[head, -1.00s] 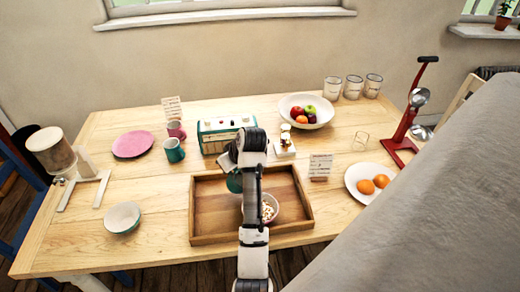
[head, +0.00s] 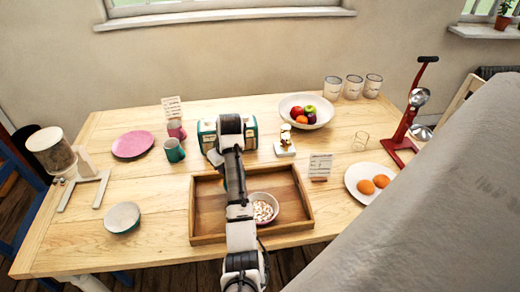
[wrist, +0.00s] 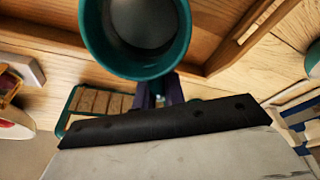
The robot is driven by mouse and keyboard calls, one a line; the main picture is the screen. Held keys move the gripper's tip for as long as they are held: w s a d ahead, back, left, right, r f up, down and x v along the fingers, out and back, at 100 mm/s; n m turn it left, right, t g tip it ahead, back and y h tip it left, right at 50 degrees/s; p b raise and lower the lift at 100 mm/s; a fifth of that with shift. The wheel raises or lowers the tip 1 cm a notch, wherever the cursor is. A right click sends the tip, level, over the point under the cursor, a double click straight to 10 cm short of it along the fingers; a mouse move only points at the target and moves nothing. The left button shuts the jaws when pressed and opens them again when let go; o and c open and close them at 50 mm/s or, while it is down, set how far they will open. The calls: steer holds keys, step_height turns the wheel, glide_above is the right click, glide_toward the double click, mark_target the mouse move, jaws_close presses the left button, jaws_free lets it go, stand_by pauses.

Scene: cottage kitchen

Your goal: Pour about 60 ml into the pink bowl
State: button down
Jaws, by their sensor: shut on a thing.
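In the head view my arm hides the gripper and nearly all of the cup, over the tray's left-middle part, left of and behind the bowl. The bowl does not show in the wrist view.
The wooden tray (head: 206,232) surrounds the bowl with raised walls. A teal-and-white toaster (head: 208,142) stands close behind it, a teal mug (head: 174,151) to the back left.

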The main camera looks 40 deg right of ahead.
steer(key=shift+w+f+g, duration=0.95)
steer(key=shift+w+g, duration=0.15)
steer(key=shift+g, duration=0.5)
